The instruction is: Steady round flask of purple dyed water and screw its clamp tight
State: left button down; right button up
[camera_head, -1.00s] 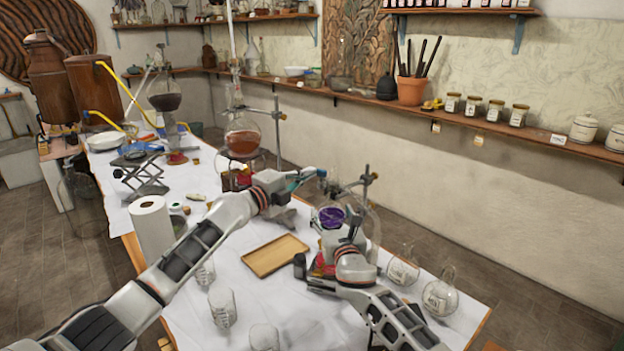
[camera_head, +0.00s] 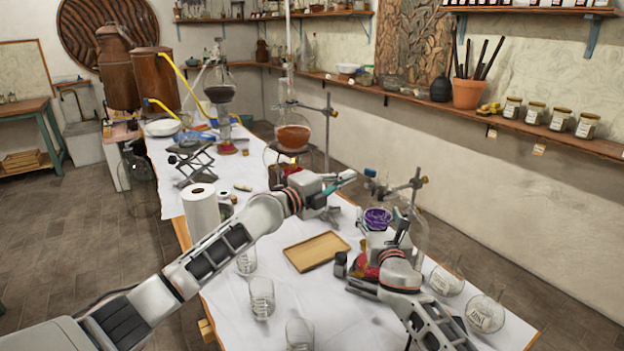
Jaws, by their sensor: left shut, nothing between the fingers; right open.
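The round flask of purple dyed water (camera_head: 377,217) stands on the right part of the white-covered table, with a red item low beneath it. A metal stand rod (camera_head: 412,207) with clamp fittings (camera_head: 419,182) rises behind it on the right. My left gripper (camera_head: 346,179) is shut and empty, up and left of the flask, apart from it. Its tip points toward the stand's clamp arm. My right gripper (camera_head: 393,232) is open, close in front of the flask. It and my wrist hide the flask's lower part; whether they touch the glass I cannot tell.
A wooden tray (camera_head: 317,252) lies left of the flask. Glass beakers (camera_head: 262,297) stand along the front edge. Labelled round flasks (camera_head: 485,314) sit at the right. A flask of orange liquid (camera_head: 293,136) stands in a rig behind. A paper roll (camera_head: 202,210) stands left.

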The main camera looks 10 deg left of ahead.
pick_arm(q)
jog(key=s+a, duration=0.2)
jog(key=a, duration=0.7)
jog(key=shift+s+a, duration=0.2)
jog(key=shift+a, duration=0.05)
jog(key=shift+f, duration=0.1)
pick_arm(e)
jog(key=o, duration=0.6)
jog(key=shift+c, duration=0.2)
jog(key=shift+s, duration=0.1)
